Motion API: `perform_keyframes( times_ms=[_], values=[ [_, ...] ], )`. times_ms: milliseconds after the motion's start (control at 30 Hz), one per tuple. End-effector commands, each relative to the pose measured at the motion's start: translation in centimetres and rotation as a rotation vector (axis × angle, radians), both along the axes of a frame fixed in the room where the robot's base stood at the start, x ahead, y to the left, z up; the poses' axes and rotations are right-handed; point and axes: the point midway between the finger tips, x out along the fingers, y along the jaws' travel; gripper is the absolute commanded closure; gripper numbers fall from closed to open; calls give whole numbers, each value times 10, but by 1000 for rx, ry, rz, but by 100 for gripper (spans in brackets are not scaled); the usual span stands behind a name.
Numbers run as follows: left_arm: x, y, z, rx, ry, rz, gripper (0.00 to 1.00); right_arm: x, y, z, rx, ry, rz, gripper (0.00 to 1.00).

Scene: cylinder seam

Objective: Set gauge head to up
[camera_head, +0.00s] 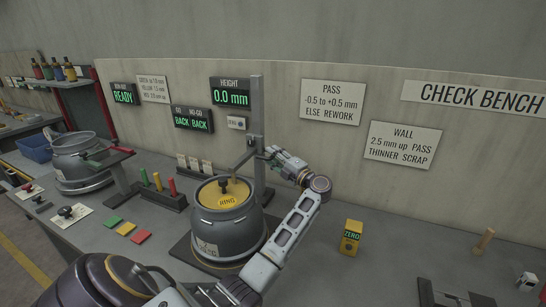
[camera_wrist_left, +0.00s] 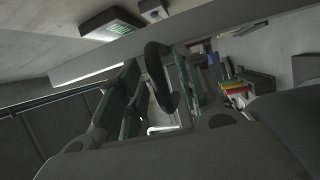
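The gauge stand's grey column (camera_head: 257,100) rises behind the pot. Its gauge head (camera_head: 245,152) is a thin arm reaching left from the column over a grey pot (camera_head: 229,231) with a yellow lid marked RING (camera_head: 227,202). My left gripper (camera_head: 272,153) is at the column, beside the gauge head. In the left wrist view its green-padded fingers (camera_wrist_left: 158,100) stand apart on either side of a dark curved handle (camera_wrist_left: 160,70). The handle is nearer the right finger, and a gap shows on its left; contact is unclear. My right gripper is not in view.
The height display (camera_head: 231,93) reads 0.0 mm. A yellow ZERO box (camera_head: 351,238) stands right of my arm. Colored plates (camera_head: 126,229), pegs (camera_head: 158,183) and a second pot (camera_head: 80,163) lie left.

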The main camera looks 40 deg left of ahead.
Motion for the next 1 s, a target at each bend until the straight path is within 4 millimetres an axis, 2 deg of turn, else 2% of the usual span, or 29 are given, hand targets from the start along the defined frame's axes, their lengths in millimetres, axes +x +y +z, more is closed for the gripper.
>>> perform_keyframes(
  times_ms=[367, 667, 1000],
  values=[
    [0, 3, 0, -1, 0, 0, 65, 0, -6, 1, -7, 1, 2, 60],
    [0, 3, 0, 0, 0, 0, 100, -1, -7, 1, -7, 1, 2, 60],
    [0, 3, 1, 0, -1, 0, 100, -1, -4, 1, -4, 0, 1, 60]
  ],
)
